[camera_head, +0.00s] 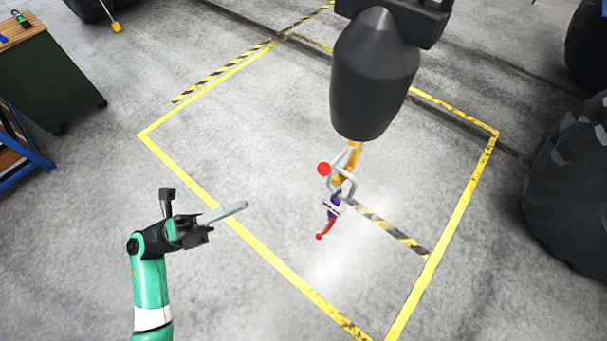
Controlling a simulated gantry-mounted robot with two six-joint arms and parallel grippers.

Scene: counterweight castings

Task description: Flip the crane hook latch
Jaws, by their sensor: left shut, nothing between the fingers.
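The crane hook (352,163) hangs below a large dark block (374,85) right of centre. Its visible part is yellow-orange. A grey metal loop (345,188) and a red ball (323,169) sit around it; I cannot tell exactly which part is the latch. A purple piece (333,206) and a red curved end with a small red ball (320,237) hang lower. My left gripper (240,207) comes up from the lower left. Its long grey fingers point right, shut and empty, well left of the hook. My right gripper is not in view.
A yellow-taped area (190,192) on the concrete floor surrounds the hook, with free space between it and my left gripper. A dark green cabinet (50,85) stands at upper left. A large black rounded object (570,190) stands at the right.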

